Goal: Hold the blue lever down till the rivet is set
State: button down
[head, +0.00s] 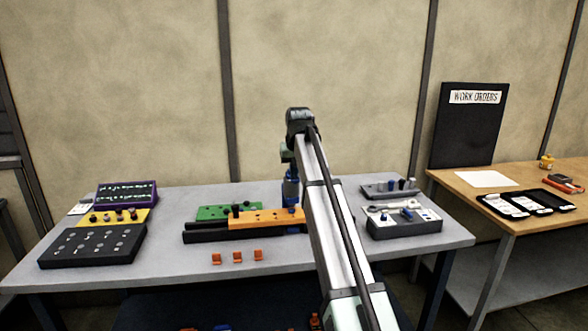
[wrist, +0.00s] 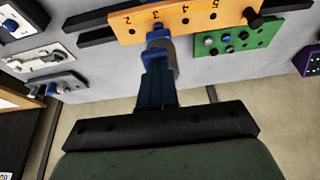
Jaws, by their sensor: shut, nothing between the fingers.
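In the head view my gripper (head: 291,203) points down at the right part of the orange plate (head: 262,218). The rivet under the lever is hidden.
A green plate (head: 213,212) lies behind the orange one. Orange clips (head: 237,257) lie in front. A dark pegged block (head: 92,247), yellow block (head: 113,217) and purple rack (head: 127,194) stand left. A grey box (head: 404,228) with blue knobs stands right.

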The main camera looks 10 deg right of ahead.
aim_at(295, 181)
jog(key=shift+s+f+t, duration=0.25)
jog(key=shift+f+t, duration=0.25)
jog(key=shift+f, duration=0.2)
jog(key=shift+s+f+t, duration=0.25)
jog(key=shift+f+t, duration=0.25)
jog(key=shift+f, duration=0.3)
dwell(0.3)
dwell(0.6)
jog(key=v, duration=1.4)
